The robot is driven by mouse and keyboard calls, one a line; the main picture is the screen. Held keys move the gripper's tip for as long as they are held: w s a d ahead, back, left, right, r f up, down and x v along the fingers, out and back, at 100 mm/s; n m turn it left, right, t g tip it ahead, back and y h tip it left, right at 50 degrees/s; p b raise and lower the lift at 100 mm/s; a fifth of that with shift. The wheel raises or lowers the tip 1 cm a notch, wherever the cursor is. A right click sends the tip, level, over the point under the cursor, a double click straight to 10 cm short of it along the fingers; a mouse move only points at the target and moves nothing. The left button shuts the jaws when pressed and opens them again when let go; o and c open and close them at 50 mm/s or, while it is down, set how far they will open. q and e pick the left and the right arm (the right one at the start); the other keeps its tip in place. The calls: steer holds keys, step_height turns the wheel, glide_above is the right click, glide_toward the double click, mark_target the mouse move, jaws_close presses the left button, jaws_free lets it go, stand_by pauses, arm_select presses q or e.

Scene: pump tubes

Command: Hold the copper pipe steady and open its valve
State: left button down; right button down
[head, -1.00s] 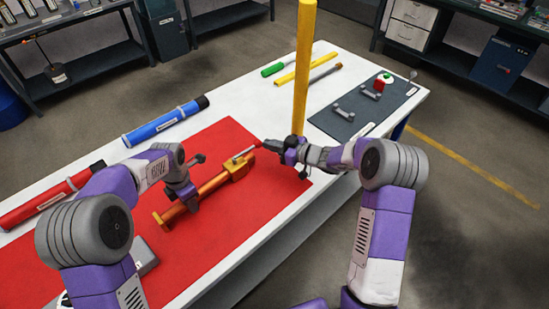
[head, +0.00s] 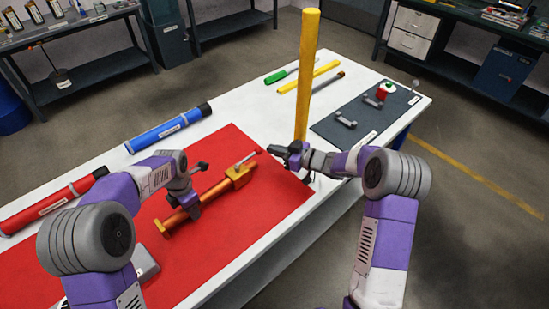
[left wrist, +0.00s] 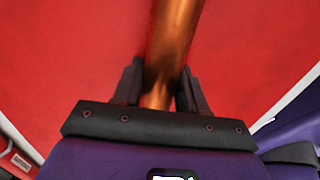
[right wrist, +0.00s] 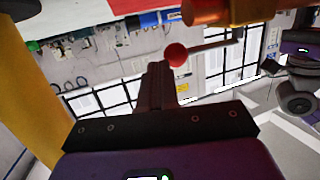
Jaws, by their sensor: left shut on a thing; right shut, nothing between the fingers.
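The copper pipe (head: 212,192) lies over the red mat (head: 120,270), with a yellow-orange valve body (head: 238,177) at its far end. The valve's thin grey lever (head: 246,158) ends in a red knob (head: 258,151) and points away, roughly along the pipe. My left gripper (head: 187,200) is shut on the pipe; its fingers sit on both sides of it in the left wrist view (left wrist: 160,88). My right gripper (head: 280,150) is shut and empty just right of the knob. In the right wrist view its fingertips (right wrist: 160,72) are close to the knob (right wrist: 176,54); contact is unclear.
A tall yellow post (head: 306,75) stands right behind my right gripper. A blue tube (head: 165,129) and red tube (head: 55,202) lie on the white table's far side. A dark mat (head: 360,115) with small grey parts lies at right.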

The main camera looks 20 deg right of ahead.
arm_select(q)
steer(key=c, duration=0.5)
jaws_free()
steer(key=shift+c, duration=0.2)
arm_select(e)
steer(key=s+d+r, duration=0.2)
steer(key=s+d, duration=0.4)
steer(key=d, duration=0.5)
steer(key=shift+r, duration=0.2)
arm_select(q)
steer(key=shift+r, duration=0.1)
